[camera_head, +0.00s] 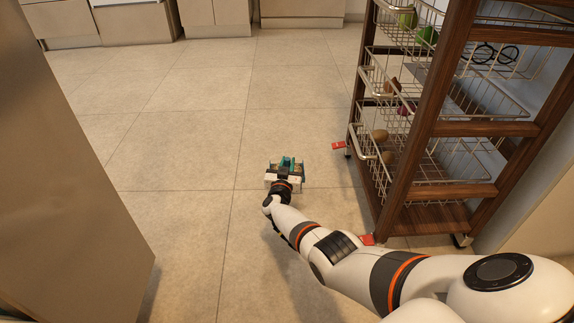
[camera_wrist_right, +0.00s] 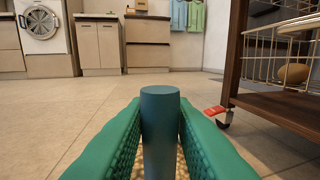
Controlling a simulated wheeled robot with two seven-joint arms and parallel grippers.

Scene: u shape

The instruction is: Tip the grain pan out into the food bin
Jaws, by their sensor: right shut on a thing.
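My right gripper (camera_head: 286,163) reaches out low over the tiled floor in the head view. In the right wrist view its green fingers (camera_wrist_right: 160,130) are shut on a dark blue-grey round handle (camera_wrist_right: 160,120), which stands upright between them. The handle seems to belong to the grain pan. The food bin cannot be identified in either view. My left gripper is not in view.
A wooden-framed trolley (camera_head: 436,118) with wire baskets of produce stands right of my right gripper, on casters with red tabs (camera_head: 339,146). A beige panel (camera_head: 60,170) fills the left side. Cabinets (camera_wrist_right: 100,45) and a washing machine (camera_wrist_right: 41,28) stand far back. The middle floor is clear.

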